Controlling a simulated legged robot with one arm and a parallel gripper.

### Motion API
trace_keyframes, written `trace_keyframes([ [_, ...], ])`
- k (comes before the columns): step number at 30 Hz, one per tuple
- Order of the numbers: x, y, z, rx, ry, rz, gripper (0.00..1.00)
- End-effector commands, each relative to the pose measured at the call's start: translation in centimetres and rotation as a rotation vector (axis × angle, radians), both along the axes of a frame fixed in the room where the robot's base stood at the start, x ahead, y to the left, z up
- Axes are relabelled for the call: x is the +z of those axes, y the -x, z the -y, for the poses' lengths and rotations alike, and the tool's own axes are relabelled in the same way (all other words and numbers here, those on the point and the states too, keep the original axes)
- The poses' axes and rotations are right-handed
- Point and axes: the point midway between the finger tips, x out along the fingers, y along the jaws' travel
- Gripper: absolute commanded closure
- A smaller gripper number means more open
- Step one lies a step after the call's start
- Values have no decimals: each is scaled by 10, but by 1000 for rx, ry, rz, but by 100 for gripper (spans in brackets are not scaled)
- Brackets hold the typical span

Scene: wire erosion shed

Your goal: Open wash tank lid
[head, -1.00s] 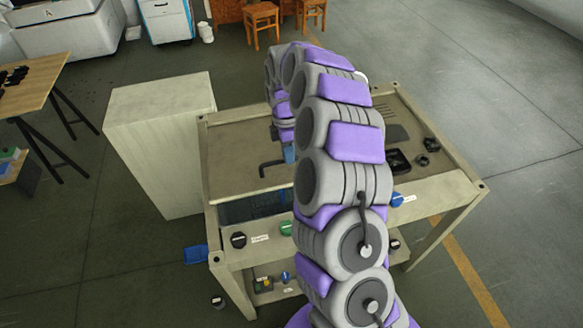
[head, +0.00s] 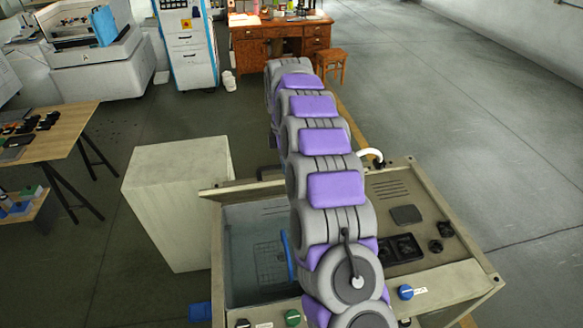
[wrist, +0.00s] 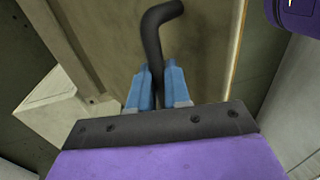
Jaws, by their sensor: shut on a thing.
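The wash tank (head: 260,262) is open in the head view, its grey basin and a grid at the bottom showing left of my arm. The beige lid (head: 242,188) is raised along the basin's far side and seen nearly edge-on. In the wrist view the lid's inner or outer face (wrist: 105,45) fills the middle, with a dark bent handle (wrist: 154,45) on it. My gripper (wrist: 158,82) has its blue fingers shut on the handle.
A pale box cabinet (head: 180,195) stands close left of the tank. A table (head: 62,130) stands at far left. Floor at the right is clear.

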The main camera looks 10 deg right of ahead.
Motion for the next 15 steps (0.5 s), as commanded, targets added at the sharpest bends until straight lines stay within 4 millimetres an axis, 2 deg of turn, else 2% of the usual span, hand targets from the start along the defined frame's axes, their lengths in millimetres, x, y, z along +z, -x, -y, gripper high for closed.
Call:
trace_keyframes([
  [15,14,-38,-6,-1,1,-4,100],
])
